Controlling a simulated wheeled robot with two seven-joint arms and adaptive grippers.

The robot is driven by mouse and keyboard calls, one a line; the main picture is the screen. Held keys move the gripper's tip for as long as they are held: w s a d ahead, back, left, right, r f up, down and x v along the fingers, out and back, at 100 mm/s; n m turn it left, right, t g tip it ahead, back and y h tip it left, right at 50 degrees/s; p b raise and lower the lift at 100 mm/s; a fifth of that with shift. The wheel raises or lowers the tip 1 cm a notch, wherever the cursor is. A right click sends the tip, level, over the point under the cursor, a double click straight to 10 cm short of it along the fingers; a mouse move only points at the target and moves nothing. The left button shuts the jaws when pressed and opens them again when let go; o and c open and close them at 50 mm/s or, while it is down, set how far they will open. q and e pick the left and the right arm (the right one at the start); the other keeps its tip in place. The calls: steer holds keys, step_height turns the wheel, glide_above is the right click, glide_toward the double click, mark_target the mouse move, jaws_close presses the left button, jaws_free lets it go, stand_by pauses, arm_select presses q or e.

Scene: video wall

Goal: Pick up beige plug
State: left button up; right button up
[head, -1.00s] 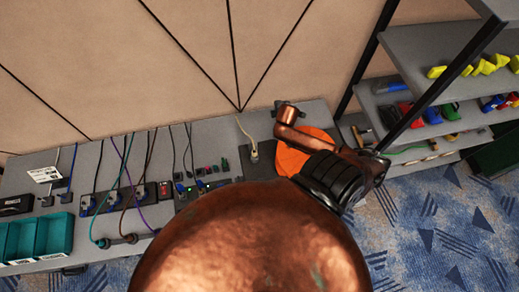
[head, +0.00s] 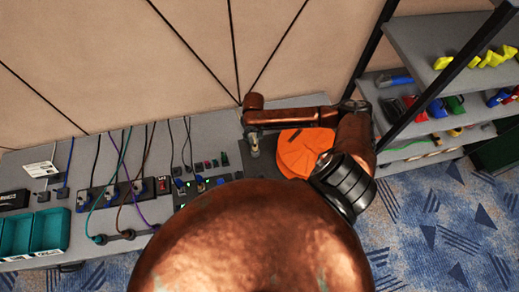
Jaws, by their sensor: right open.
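The beige plug (head: 254,151) stands upright on a dark block on the bench, near the wall. Its cord is hidden behind my arm. My right gripper (head: 252,133) hangs at the end of my copper arm, right above the plug. It is small and partly hidden under the wrist; its jaws are open. I cannot tell whether the fingers touch the plug. My left gripper is not in view.
An orange object (head: 303,152) lies just right of the plug, under my forearm. Power strips (head: 150,190) with several dark plugs and cords are to the left, beside teal bins (head: 50,228). A shelf rack (head: 430,75) stands at the right.

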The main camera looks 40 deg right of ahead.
mark_target(255, 144)
steer(key=shift+s+d+f+m, duration=0.15)
steer(key=shift+s+f+m, duration=0.25)
steer(key=shift+m, duration=0.2)
steer(key=f, duration=0.2)
steer(key=f+p, duration=0.1)
steer(key=f, duration=0.4)
steer(key=shift+s+a+f, duration=0.15)
steer(key=shift+a+f, duration=0.05)
steer(key=shift+a, duration=0.05)
steer(key=shift+c, duration=0.6)
jaws_close()
